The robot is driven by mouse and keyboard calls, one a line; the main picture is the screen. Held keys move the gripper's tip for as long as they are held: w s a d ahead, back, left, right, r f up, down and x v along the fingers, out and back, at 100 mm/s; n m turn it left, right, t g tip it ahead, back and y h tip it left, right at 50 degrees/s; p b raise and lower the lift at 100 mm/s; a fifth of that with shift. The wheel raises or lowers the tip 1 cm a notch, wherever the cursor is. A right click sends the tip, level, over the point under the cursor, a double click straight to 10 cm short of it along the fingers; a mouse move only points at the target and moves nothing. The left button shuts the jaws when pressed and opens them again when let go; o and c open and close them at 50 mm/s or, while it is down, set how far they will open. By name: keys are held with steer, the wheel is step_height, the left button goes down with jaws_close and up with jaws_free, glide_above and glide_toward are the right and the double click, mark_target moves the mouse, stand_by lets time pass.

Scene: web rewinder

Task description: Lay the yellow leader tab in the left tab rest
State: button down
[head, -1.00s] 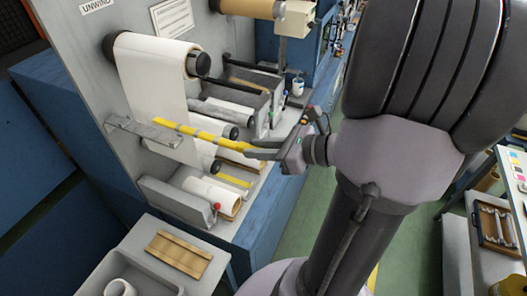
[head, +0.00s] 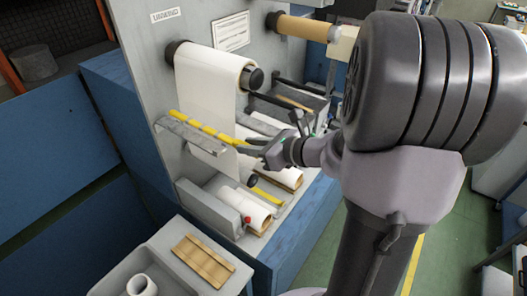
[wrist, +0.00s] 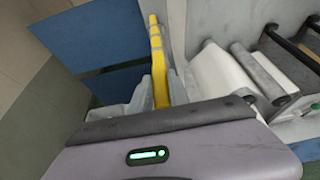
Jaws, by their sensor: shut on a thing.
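The yellow leader tab (head: 208,129) is a long narrow strip with pale marks. My gripper (head: 248,149) is shut on its right end in the head view. The tab stretches left from the jaws along a grey metal ledge (head: 190,138) on the machine's panel, probably the left tab rest. Whether the tab touches the ledge or hovers just above it, I cannot tell. In the wrist view the tab (wrist: 157,60) runs away from my gripper (wrist: 160,105), roughly upright in the picture. The tab's gripped end is hidden by the jaws.
A white web hangs from the unwind roll (head: 215,75) behind the tab. Below lie a second yellow strip (head: 268,196) and a white roll (head: 245,208) in a trough. A grey cart with a wooden piece (head: 203,262) stands at the front.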

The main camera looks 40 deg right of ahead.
mark_target(240, 142)
steer(key=x, duration=0.3)
steer(key=shift+w+a+r+b, duration=0.15)
steer(key=shift+w+b, duration=0.15)
step_height(240, 142, down, 2)
steer(key=shift+f+b, duration=0.25)
steer(key=shift+b, duration=0.95)
steer(key=shift+f+b, duration=0.7)
steer(key=shift+s, duration=0.1)
steer(key=c, duration=1.2)
jaws_free()
steer(key=shift+o, duration=0.2)
steer(key=shift+s+r, duration=0.1)
